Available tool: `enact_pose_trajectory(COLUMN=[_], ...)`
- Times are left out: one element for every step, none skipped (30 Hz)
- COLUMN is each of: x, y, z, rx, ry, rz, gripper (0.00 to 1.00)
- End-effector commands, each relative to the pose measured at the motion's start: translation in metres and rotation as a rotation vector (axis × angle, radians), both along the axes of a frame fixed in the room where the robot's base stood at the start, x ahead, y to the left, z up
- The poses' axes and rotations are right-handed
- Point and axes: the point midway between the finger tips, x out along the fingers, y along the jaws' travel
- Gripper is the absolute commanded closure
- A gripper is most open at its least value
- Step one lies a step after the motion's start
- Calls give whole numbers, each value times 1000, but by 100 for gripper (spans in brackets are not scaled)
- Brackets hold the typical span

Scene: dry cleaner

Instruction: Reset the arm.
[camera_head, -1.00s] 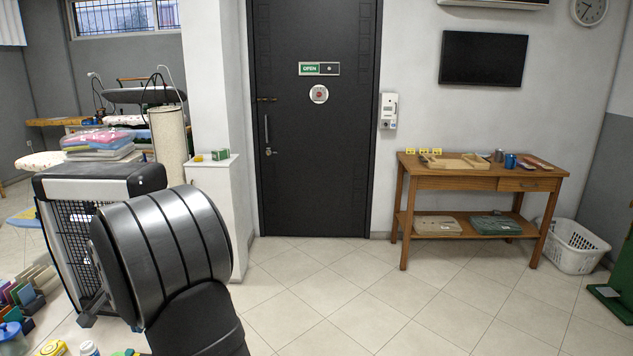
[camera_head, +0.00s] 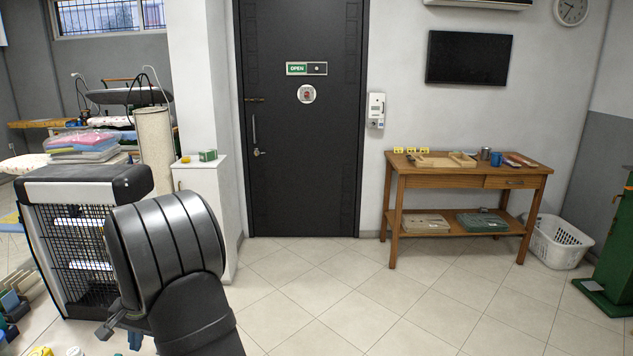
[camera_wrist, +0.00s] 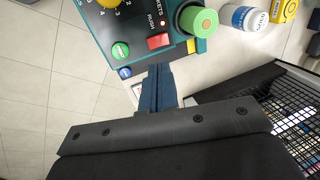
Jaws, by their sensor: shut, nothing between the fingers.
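My gripper (camera_wrist: 157,88) shows in the wrist view as dark blue fingers closed together with nothing between them. Its tips are over the near edge of a teal control box (camera_wrist: 135,30) with a red switch, a green button and a blue button; whether they touch it I cannot tell. In the head view my arm rises at the lower left, and part of my gripper (camera_head: 108,328) shows at its left side, small and partly hidden.
A black-and-white unit with a wire grille (camera_head: 75,235) stands close left of my arm. Small bottles (camera_wrist: 243,18) stand beside the control box. A wooden table (camera_head: 470,170) with trays and a laundry basket (camera_head: 557,243) are at the right. The tiled floor between is clear.

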Motion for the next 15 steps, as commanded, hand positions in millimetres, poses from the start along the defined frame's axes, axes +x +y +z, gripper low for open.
enact_pose_trajectory(x=[1,1,0,0,0,0,0,0,0,0,0,0,0,0,0], y=[-3,-4,-5,-6,-6,-7,-8,-8,-8,-9,-9,-9,-9,-9,-9], z=[10,14,18,21,23,26,28,29,30,30,31,31,31,31,31], rx=[3,2,2,2,1,1,1,1,0,0,0,0,0,0,0], ry=[-3,-3,-3,-2,-2,-1,-1,-1,-1,-1,-1,0,0,0,0], rz=[-1,-2,-1,-1,-1,0,0,0,0,0,0,0,0,0,0], gripper=[100,100,100,100,100,100,100,100,100,100,100,100,100,100,100])
